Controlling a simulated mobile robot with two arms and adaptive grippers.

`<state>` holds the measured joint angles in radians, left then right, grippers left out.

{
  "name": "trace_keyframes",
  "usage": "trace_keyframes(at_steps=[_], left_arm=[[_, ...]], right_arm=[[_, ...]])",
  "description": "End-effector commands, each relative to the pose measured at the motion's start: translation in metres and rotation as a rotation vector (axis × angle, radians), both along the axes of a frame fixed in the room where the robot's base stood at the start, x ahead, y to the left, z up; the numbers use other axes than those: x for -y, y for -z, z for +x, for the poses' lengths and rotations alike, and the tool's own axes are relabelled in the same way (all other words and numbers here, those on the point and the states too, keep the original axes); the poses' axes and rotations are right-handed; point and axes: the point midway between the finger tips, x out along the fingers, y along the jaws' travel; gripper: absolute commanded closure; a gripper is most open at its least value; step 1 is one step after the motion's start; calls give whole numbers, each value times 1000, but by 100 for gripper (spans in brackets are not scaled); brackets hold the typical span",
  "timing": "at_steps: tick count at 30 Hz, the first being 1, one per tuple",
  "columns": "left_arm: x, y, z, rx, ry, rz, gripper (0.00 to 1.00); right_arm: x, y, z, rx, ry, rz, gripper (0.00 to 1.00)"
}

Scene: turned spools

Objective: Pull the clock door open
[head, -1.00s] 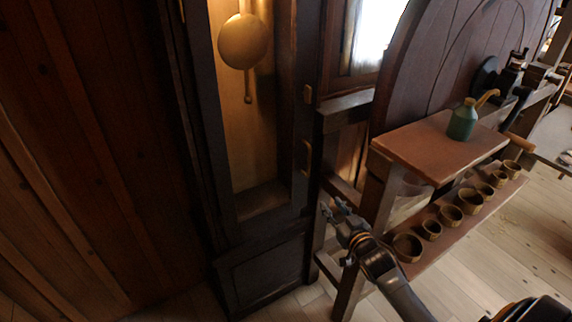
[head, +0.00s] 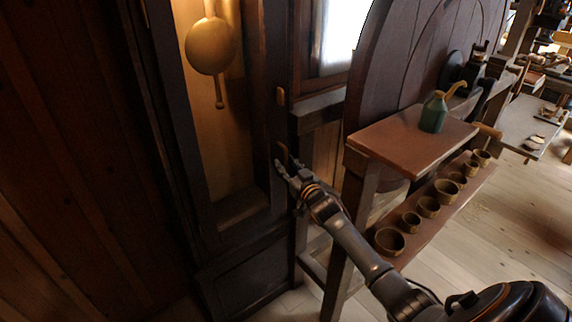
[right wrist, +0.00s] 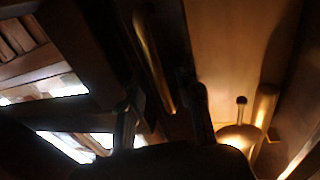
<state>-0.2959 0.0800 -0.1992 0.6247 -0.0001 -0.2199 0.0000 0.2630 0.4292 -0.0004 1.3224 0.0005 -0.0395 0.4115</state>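The tall dark clock (head: 242,280) stands left of centre in the head view. Its door frame (head: 262,110) surrounds a lit interior with a brass pendulum (head: 211,46). I cannot tell whether glass fills the frame. An upright brass handle (head: 284,153) is on the right side of the door. My right gripper (head: 287,168) is at the handle's lower part. In the right wrist view, the fingers of my right gripper (right wrist: 162,98) are apart, with the brass handle (right wrist: 155,58) running between and beyond them. Contact is not clear. My left gripper is out of view.
A wooden bench (head: 412,137) bearing a green bottle (head: 433,113) stands right of the clock. Several small cups (head: 428,207) line its lower shelf, close to my right arm. A small brass fitting (head: 281,96) sits above the handle. Plank wall (head: 60,150) lies left.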

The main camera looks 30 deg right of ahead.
Motion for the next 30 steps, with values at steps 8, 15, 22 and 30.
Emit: trace_keyframes(at_steps=[8, 15, 22, 30], left_arm=[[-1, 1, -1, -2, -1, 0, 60], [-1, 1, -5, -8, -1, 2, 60], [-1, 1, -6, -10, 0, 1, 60], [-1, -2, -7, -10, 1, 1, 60]], right_arm=[[1, 0, 8, 0, 0, -1, 67], [1, 0, 8, 0, 0, -1, 88], [1, 0, 8, 0, 0, -1, 100], [0, -1, 5, -1, 9, 2, 100]])
